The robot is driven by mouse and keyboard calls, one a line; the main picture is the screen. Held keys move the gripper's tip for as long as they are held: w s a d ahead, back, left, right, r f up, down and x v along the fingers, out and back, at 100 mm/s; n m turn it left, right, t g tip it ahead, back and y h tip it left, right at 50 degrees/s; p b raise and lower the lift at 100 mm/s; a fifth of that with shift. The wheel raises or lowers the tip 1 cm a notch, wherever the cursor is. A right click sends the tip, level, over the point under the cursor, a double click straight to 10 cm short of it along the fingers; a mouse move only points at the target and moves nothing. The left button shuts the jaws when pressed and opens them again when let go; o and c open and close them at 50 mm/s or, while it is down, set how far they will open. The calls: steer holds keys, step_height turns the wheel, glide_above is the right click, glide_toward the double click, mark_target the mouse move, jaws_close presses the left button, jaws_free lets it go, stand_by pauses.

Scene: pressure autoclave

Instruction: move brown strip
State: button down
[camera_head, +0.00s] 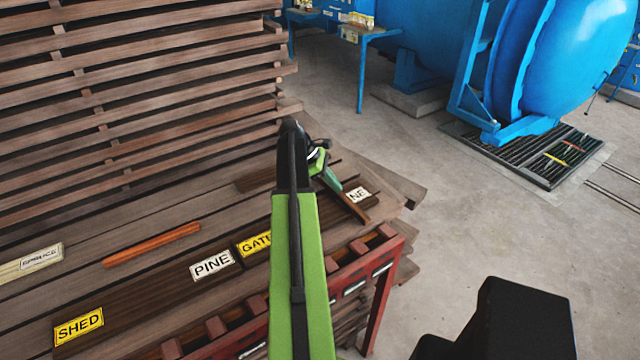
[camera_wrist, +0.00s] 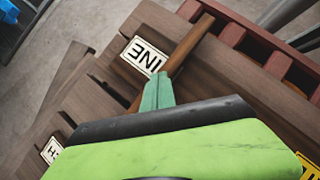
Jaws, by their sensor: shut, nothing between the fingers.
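The brown strip (camera_head: 352,207) is a thin dark bar lying near the right end of the plank stack, beside a white label ending in "NE" (camera_head: 358,195). In the wrist view the strip (camera_wrist: 192,45) runs diagonally past that label (camera_wrist: 144,56), and its middle is partly hidden by my gripper. My gripper (camera_head: 339,187) points down at the strip, its teal fingers closed together with nothing between them. In the wrist view the fingertips (camera_wrist: 159,77) overlap the strip; I cannot tell whether they touch it or hover above it.
An orange strip (camera_head: 152,245) lies on the planks (camera_head: 140,215), near yellow and white labels. A red rack (camera_head: 383,275) runs along the front edge. Stacked boards (camera_head: 130,100) rise behind. A blue autoclave (camera_head: 570,55) stands beyond open concrete floor at right.

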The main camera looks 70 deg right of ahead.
mark_target(340, 196)
steer(key=shift+s+d+f+b, duration=0.3)
steer(key=shift+s+f+b, duration=0.35)
steer(key=shift+s, duration=0.25)
steer(key=shift+f, duration=0.2)
steer(key=shift+a, duration=0.25)
steer(key=shift+w, duration=0.1)
